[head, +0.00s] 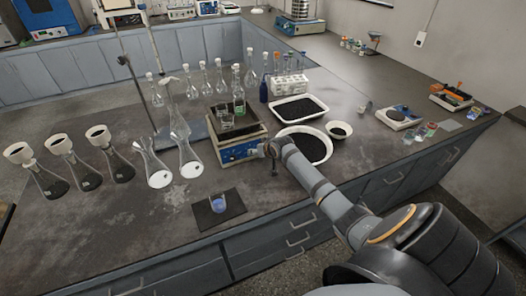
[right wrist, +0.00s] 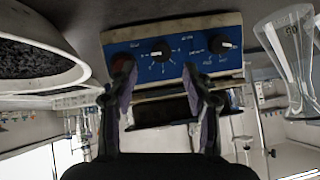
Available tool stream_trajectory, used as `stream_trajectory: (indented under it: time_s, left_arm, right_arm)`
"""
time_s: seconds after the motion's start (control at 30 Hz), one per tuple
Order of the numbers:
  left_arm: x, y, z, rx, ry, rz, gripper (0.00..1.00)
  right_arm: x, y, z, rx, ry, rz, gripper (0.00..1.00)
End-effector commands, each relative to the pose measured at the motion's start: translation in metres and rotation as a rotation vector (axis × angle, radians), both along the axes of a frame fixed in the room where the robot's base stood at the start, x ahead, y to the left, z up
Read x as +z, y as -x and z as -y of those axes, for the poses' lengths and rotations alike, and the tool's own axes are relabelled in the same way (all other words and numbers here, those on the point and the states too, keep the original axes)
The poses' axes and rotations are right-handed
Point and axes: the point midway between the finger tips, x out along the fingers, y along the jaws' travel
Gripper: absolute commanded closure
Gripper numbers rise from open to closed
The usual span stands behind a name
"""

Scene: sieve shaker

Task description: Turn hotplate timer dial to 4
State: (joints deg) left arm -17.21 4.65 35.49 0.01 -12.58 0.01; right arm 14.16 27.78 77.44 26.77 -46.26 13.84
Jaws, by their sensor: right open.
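The hotplate (head: 240,140) has a blue front panel (head: 240,152) facing me. In the right wrist view, upside down, the blue panel (right wrist: 172,60) carries a middle black dial (right wrist: 160,50), another black dial (right wrist: 221,43) to its right and a red knob (right wrist: 122,62) at the left. The printed labels are too small to read, so I cannot tell which dial is the timer. My right gripper (head: 268,150) is at the panel's right end in the head view. In its wrist view the gripper (right wrist: 157,69) is open and empty, fingers spread below the middle dial. My left gripper is not in view.
Glassware (head: 226,122) stands on the hotplate. Conical flasks (head: 190,163) stand to its left. A white dish of black grains (head: 322,148) is right of it, by my right forearm. A dark mat (head: 203,215) with a blue item lies in front.

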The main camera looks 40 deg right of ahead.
Motion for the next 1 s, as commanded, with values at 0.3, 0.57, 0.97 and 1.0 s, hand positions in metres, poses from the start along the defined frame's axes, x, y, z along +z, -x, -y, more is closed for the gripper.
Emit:
stream_trajectory:
  time_s: [0.3,0.57,0.97,1.0]
  left_arm:
    - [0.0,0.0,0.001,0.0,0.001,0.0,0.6]
    - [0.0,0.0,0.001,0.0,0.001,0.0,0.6]
    - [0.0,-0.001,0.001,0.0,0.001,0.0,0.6]
    - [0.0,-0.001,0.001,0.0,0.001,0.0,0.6]
  right_arm:
    - [0.04,0.043,-0.004,0.002,0.004,-0.001,0.5]
    - [0.047,0.05,-0.007,0.002,-0.002,-0.001,0.5]
    - [0.047,0.05,-0.007,0.002,-0.002,-0.001,0.5]
    - [0.045,0.051,-0.009,0.005,-0.001,-0.005,0.5]
